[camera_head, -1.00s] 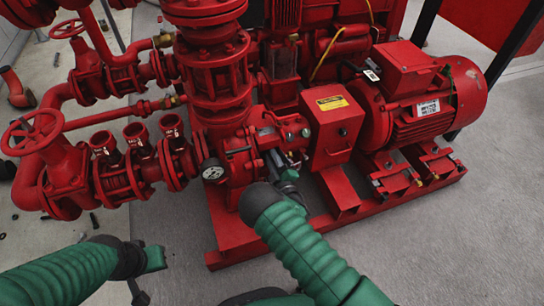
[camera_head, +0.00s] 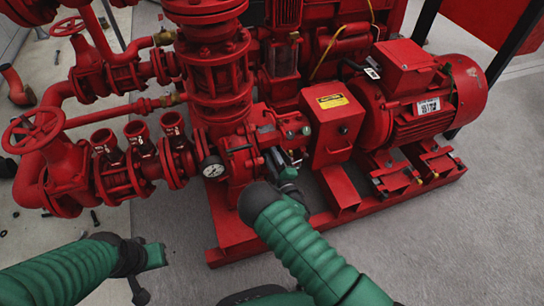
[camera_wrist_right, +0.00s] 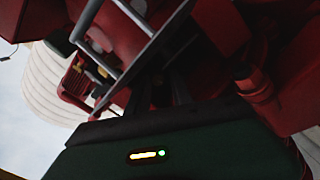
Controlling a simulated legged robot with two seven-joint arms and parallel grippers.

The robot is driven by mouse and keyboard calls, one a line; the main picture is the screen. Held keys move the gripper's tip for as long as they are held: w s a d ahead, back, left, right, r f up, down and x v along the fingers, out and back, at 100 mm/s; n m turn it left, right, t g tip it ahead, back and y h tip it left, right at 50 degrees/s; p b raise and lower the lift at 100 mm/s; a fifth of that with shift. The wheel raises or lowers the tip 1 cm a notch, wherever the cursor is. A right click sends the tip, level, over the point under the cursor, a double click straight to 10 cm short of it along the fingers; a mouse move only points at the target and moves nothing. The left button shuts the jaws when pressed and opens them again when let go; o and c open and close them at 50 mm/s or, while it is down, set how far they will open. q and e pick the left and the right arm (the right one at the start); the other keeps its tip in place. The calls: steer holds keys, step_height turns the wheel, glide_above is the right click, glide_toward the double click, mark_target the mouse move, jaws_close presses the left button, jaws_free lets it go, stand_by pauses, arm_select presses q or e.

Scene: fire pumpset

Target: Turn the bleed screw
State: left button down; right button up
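The red pump casing (camera_head: 240,165) stands at the middle of the head view, with small round fittings (camera_head: 306,131) on its right side. I cannot tell which small part is the bleed screw. My right gripper (camera_head: 280,163) reaches in against the front of the pump, between the pressure gauge and the red guard box. Its fingertips are mostly hidden by my own wrist. In the right wrist view its dark fingers (camera_wrist_right: 175,88) point in among red parts and grey bars, too dark to show a grip. My left gripper (camera_head: 150,272) hangs low at the left, away from the pump.
A pressure gauge (camera_head: 212,167) sits just left of my right gripper. The guard box (camera_head: 333,125) with a yellow label and the red motor (camera_head: 425,95) stand to the right. Valves and a handwheel (camera_head: 32,130) fill the left. The floor (camera_head: 440,250) in front is clear.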

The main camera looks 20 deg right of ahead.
steer(key=s+p, duration=0.6)
steer(key=s, duration=1.1)
steer(key=shift+d+p, duration=0.3)
steer(key=shift+p, duration=0.1)
steer(key=shift+w, duration=0.1)
